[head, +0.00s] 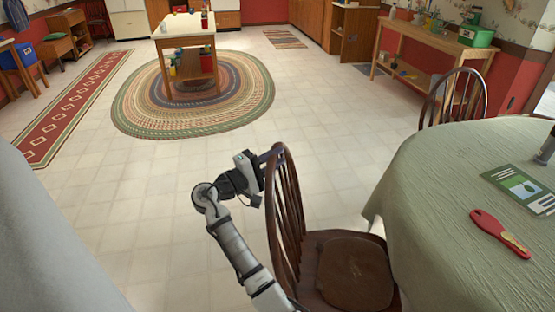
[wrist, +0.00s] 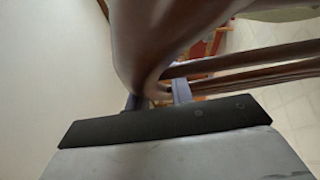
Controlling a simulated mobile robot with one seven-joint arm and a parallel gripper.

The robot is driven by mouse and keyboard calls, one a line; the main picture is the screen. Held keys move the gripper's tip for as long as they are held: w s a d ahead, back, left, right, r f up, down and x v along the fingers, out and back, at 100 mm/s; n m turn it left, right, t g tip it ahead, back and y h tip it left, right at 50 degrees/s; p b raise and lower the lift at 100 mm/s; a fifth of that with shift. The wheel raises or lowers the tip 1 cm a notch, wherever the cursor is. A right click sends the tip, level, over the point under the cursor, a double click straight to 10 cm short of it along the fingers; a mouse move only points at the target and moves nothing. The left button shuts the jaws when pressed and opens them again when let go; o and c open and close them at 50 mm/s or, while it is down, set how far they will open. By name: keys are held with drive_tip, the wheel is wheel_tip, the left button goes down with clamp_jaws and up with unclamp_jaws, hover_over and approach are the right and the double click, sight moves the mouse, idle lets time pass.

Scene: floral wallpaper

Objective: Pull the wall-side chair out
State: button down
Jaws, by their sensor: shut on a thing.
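A dark brown wooden chair (head: 287,205) with a spindle back and brown seat pad stands at the left side of the cloth-covered table (head: 440,160). My gripper (head: 268,157) is shut on the top of this chair's back. In the wrist view, the curved brown chair rail (wrist: 160,35) runs between the two grey fingers of my gripper (wrist: 158,95), and spindles extend to the right. A second brown spindle-back chair (head: 455,90) stands at the table's far side, nearer the red wall; its lower part is hidden by the table.
A wooden workbench (head: 430,50) stands along the right wall. Pale tiled floor (head: 150,200) is clear left of the held chair, up to a braided oval rug (head: 135,118).

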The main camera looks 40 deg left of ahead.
drive_tip(key=shift+a, duration=0.15)
drive_tip(key=c, duration=1.3)
unclamp_jaws()
drive_tip(key=shift+o, duration=0.3)
drive_tip(key=b+v, duration=0.3)
drive_tip(key=v, duration=1.1)
drive_tip(key=shift+b, duration=0.3)
